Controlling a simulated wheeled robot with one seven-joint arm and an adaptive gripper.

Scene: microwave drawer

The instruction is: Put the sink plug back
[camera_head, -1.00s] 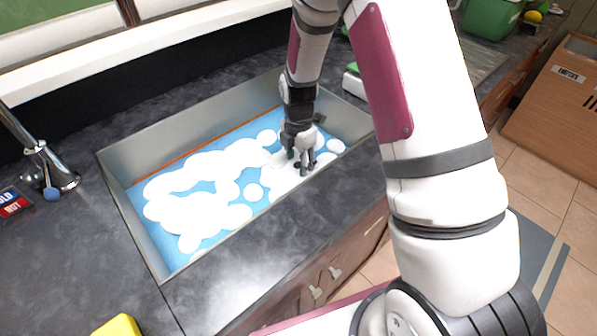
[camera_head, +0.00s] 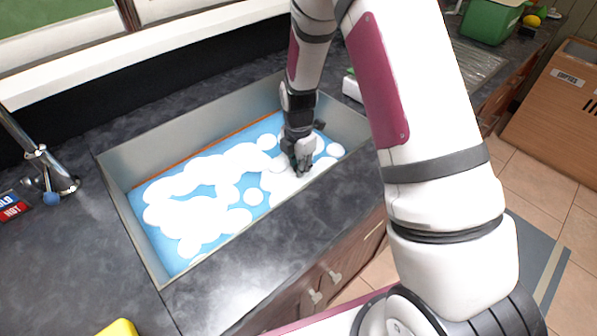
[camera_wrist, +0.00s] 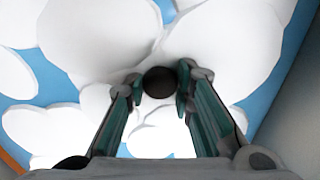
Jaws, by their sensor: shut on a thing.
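The sink (camera_head: 150,255) is a grey basin holding blue water (camera_head: 253,196) with white foam (camera_head: 195,215) on top. My gripper (camera_head: 302,170) is inside the basin at its right end, low over the foam and close to the front wall. In the wrist view my gripper (camera_wrist: 160,82) has its two teal-padded fingers closed around a dark round thing, which looks like the sink plug (camera_wrist: 159,82). White foam surrounds it there. The drain hole is not visible under the water and foam.
A yellow object (camera_head: 118,328) lies at the front left. A green bin (camera_head: 490,20) and a cardboard box (camera_head: 560,100) are at the right. The dark countertop (camera_head: 60,270) is mostly clear at left.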

